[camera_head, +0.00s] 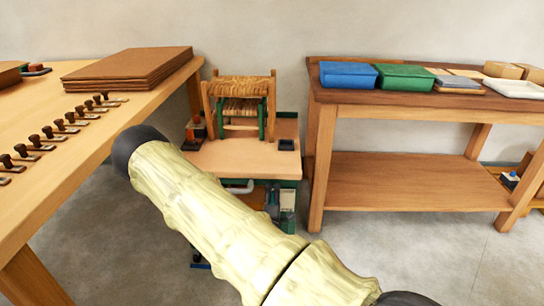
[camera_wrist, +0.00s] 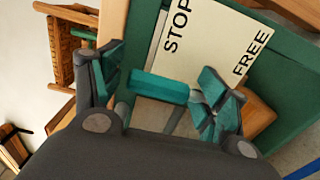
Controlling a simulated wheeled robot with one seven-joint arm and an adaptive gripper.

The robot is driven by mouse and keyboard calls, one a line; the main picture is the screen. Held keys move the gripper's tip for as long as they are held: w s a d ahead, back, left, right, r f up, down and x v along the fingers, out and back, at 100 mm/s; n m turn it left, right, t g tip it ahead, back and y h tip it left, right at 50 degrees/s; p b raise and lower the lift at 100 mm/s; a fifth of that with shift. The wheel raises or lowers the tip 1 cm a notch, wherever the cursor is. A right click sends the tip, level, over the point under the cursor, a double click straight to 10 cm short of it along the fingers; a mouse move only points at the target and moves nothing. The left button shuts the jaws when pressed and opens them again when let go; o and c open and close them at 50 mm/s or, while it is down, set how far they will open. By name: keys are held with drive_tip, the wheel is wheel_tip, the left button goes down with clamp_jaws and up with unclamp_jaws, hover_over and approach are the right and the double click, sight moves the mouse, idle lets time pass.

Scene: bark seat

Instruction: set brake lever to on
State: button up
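In the wrist view, a cream plate (camera_wrist: 205,50) printed STOP and FREE lies on a green panel (camera_wrist: 285,70). My gripper (camera_wrist: 163,80) has its two teal-padded fingers wide apart in front of the plate. A short teal bar (camera_wrist: 158,87) lies across the space between the fingers, near the plate's lower edge. It may be the brake lever's handle, but I cannot tell for sure. No finger clearly presses on it. In the head view, my arm's pale link covers the low front of the small work stand (camera_head: 240,158), and my gripper is hidden.
A woven-seat stool (camera_head: 240,105) stands on the stand. At left, a long bench (camera_head: 50,180) carries a row of dark knobs (camera_head: 60,127) and stacked brown boards (camera_head: 130,68).

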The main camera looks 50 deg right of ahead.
drive_tip(key=shift+w+a, duration=0.1)
drive_tip(key=shift+a, duration=0.05)
drive_tip(key=shift+s+a, duration=0.3)
drive_tip(key=shift+a, duration=0.1)
drive_tip(key=v, duration=1.1)
drive_tip(key=s+a+f+m+g+y, duration=0.25)
drive_tip(key=s+a+f, duration=0.2)
drive_tip(key=f, duration=0.35)
drive_tip(key=s+a+f+m+g+y, duration=0.2)
drive_tip(key=s+a+f+g+y, duration=0.15)
drive_tip(key=a+f, duration=0.35)
drive_tip(key=s+a+f+m+g+y, duration=0.2)
drive_tip(key=s+a+f+y, duration=0.15)
drive_tip(key=s+a, duration=0.5)
drive_tip(key=s+a+f+m+g+y, duration=0.25)
drive_tip(key=s+a+y, duration=0.3)
drive_tip(key=a, duration=0.55)
wheel_tip(320, 180, up, 26)
drive_tip(key=p, duration=2.4)
drive_tip(key=shift+s+a+f+n+h+p, duration=0.2)
drive_tip(key=shift+s+a+n+h+p, duration=0.05)
drive_tip(key=shift+s+n+h+p, duration=0.15)
